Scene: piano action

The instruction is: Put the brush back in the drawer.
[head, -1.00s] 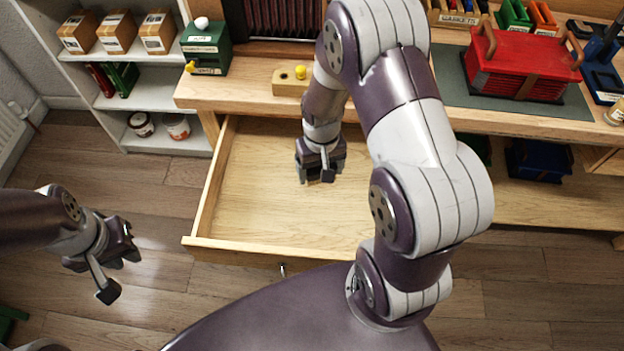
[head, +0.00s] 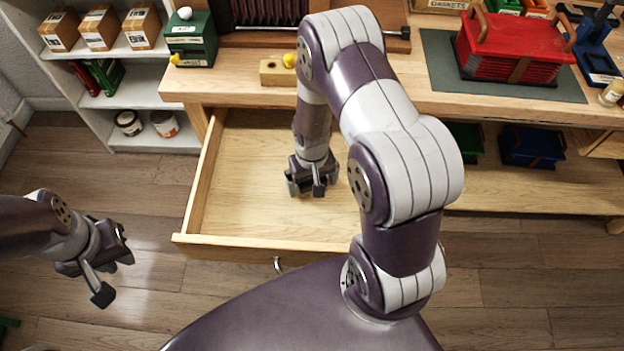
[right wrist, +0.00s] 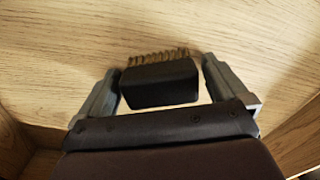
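The brush (right wrist: 160,84), a black block with brown bristles on its far side, is between the fingers of my right gripper (right wrist: 160,88) in the right wrist view. Narrow gaps show between the brush and both fingers, so the gripper looks open around it. The drawer (head: 245,243) is pulled out, and its bare light-wood floor lies under the right gripper (head: 306,188) in the head view. There the brush is hidden by the gripper. Whether it touches the drawer floor is unclear. My left gripper (head: 116,273) is open and empty, left of the drawer above the wooden floor.
The workbench (head: 230,92) stands behind the drawer, with a drilled wooden block (head: 272,73), a green box (head: 190,42) and a red box (head: 512,45) on it. A white shelf (head: 150,95) stands at left. The drawer's left side is clear.

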